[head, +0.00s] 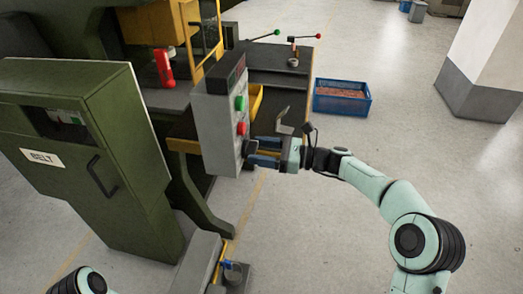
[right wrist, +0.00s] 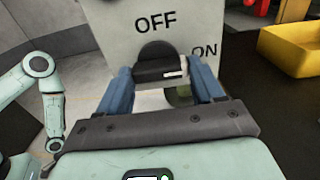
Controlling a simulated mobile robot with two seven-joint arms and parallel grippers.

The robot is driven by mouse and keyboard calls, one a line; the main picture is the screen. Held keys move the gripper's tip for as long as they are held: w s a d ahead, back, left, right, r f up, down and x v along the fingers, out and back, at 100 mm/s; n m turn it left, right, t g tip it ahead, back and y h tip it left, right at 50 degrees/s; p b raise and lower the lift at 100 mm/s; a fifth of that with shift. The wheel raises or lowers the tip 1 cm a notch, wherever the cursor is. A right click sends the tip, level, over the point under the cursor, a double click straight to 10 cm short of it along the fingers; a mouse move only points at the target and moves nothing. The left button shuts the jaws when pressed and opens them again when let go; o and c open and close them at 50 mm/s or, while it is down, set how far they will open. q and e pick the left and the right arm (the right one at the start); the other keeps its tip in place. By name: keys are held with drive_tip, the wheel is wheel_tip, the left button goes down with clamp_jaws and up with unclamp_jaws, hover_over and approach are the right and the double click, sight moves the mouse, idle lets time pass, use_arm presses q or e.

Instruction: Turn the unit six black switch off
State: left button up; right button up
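The grey control box (head: 218,125) stands upright in the middle of the head view, with a green button and a red button on its face. In the right wrist view the black switch (right wrist: 160,64) sits on the box's pale face below the word OFF, with ON to its right. A white mark on the knob lies on its right side, toward ON. My right gripper (head: 250,153) is at the box's lower face; its blue fingers (right wrist: 160,74) stand on either side of the knob, apart, with small gaps. My left gripper is out of view.
A green cabinet labelled BELT (head: 85,150) stands at the left. A dark bench (head: 285,62) with levers is behind the box. A blue crate (head: 341,110) lies on the floor to the right, near a white pillar (head: 485,60). Floor at the right is open.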

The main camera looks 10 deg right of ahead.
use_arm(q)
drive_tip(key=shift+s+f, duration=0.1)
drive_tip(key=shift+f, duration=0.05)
use_arm(e)
drive_tip(key=n+b, duration=0.3)
drive_tip(key=n, duration=0.2)
drive_tip(key=shift+f, duration=0.1)
drive_tip(key=n+b, duration=0.4)
drive_tip(key=n, duration=0.1)
drive_tip(key=shift+n, duration=0.4)
drive_tip(key=n+b, duration=0.3)
drive_tip(key=n, duration=0.1)
drive_tip(key=shift+b, duration=0.4)
use_arm(q)
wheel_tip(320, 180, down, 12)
drive_tip(key=b, duration=0.2)
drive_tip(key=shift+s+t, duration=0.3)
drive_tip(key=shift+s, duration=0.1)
use_arm(e)
drive_tip(key=shift+s+n, duration=0.1)
drive_tip(key=shift+n, duration=1.5)
drive_tip(key=o, duration=1.1)
drive_tip(key=shift+c, duration=0.2)
